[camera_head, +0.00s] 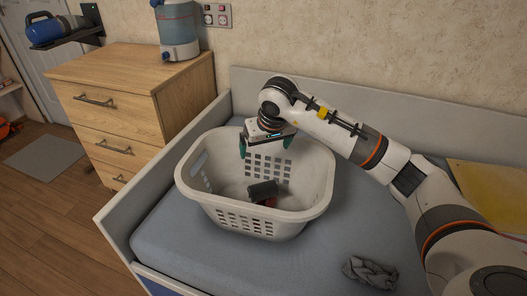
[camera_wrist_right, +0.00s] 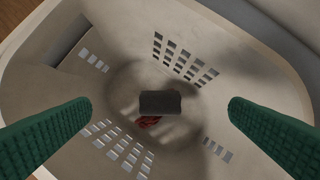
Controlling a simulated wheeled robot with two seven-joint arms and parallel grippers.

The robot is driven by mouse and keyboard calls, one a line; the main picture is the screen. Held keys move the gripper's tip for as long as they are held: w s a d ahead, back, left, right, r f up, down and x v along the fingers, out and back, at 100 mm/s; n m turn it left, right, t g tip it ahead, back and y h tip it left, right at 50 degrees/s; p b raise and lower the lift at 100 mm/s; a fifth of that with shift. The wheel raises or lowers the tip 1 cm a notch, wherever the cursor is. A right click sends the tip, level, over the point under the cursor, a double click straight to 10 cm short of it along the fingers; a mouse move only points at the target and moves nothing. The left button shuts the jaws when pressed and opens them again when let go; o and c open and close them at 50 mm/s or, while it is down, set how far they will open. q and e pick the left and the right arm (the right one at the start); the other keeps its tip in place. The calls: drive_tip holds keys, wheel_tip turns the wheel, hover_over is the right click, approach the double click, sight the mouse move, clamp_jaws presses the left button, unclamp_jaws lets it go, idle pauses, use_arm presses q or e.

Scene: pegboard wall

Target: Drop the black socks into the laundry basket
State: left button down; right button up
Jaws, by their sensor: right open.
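The white laundry basket (camera_head: 192,190) stands on the bed and fills most of the right wrist view (camera_wrist_right: 35,75). A dark folded bundle, which looks like the black socks (camera_head: 263,190), is inside the basket. It also shows in the right wrist view (camera_wrist_right: 160,102), between and beyond my fingers. I cannot tell whether it touches the basket floor. My right gripper (camera_head: 265,147) is over the basket's back part, pointing down, with its green fingers wide apart and nothing between them. My left gripper is out of view.
A small red item (camera_wrist_right: 148,121) lies in the basket beside the dark bundle. A crumpled grey cloth (camera_head: 370,272) lies on the blue mattress (camera_head: 312,255). A wooden dresser (camera_head: 125,95) with a water dispenser (camera_head: 179,35) stands at the left. The bed's raised edges surround the mattress.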

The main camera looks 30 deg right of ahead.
use_arm(q)
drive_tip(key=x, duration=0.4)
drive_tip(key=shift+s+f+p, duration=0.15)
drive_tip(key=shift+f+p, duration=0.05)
drive_tip(key=shift+p, duration=0.2)
use_arm(e)
drive_tip(key=v, duration=0.7)
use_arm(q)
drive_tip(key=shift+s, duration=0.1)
use_arm(e)
drive_tip(key=shift+s, duration=0.1)
